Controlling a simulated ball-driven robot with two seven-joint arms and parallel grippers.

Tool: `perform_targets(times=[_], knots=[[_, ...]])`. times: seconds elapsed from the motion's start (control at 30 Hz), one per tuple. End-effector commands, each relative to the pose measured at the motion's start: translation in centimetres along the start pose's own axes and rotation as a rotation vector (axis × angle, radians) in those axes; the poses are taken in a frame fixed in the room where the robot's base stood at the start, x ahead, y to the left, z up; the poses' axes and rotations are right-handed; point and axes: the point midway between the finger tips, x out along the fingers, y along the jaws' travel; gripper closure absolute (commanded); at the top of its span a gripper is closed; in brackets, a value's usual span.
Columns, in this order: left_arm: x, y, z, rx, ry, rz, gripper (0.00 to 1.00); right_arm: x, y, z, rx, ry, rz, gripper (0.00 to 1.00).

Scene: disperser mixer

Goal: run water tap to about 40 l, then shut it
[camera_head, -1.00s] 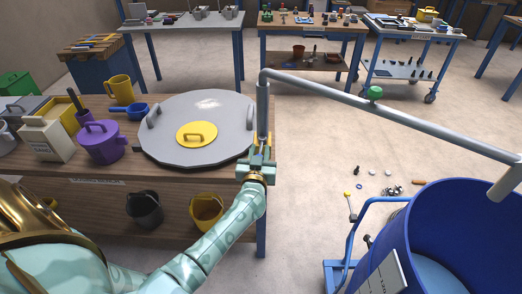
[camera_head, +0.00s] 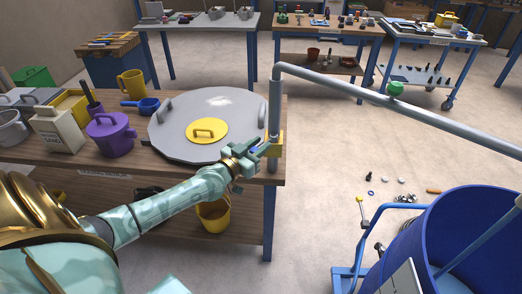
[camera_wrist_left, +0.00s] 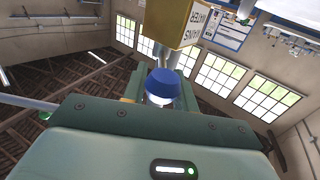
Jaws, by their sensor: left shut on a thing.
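The tap is a grey standpipe (camera_head: 275,108) at the table's right end, with a yellow block (camera_head: 277,146) low on it and a long spout pipe (camera_head: 440,119) reaching right. My left gripper (camera_head: 256,149) is at the yellow block. In the left wrist view its fingers are shut on a blue knob (camera_wrist_left: 162,84) below the yellow block (camera_wrist_left: 172,22). The blue drum (camera_head: 409,245) stands at lower right, partly cut off. My right gripper is not in view.
The wooden table (camera_head: 30,152) holds a grey lid (camera_head: 180,128) with a yellow cover, a purple pot (camera_head: 110,136) and mugs. A yellow bucket (camera_head: 213,214) is on its lower shelf. Small parts lie on the floor near a blue trolley frame (camera_head: 362,245).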

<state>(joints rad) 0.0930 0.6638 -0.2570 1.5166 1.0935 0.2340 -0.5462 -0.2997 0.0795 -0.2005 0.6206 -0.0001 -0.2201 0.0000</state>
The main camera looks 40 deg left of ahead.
Motion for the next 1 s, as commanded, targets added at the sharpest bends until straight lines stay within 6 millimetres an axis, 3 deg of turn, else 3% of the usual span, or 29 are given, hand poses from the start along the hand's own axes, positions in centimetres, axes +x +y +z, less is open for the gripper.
perform_targets(times=[0.37, 0.4, 0.47, 0.8, 1.0], knots=[[0.0, 0.0, 0.0, -0.003, -0.002, 0.006, 1.00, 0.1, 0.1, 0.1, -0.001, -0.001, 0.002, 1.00], [0.0, 0.0, 0.0, -0.003, -0.001, 0.006, 0.66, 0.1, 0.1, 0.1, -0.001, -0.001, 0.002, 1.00], [0.0, 0.0, 0.0, -0.003, -0.001, 0.006, 0.50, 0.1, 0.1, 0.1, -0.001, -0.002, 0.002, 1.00], [-0.3, 0.0, 0.0, -0.002, -0.001, 0.005, 0.50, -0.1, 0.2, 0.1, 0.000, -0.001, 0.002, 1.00], [-3.7, 0.0, -0.1, 0.000, -0.005, 0.006, 0.50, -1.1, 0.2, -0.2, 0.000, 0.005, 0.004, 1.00]])
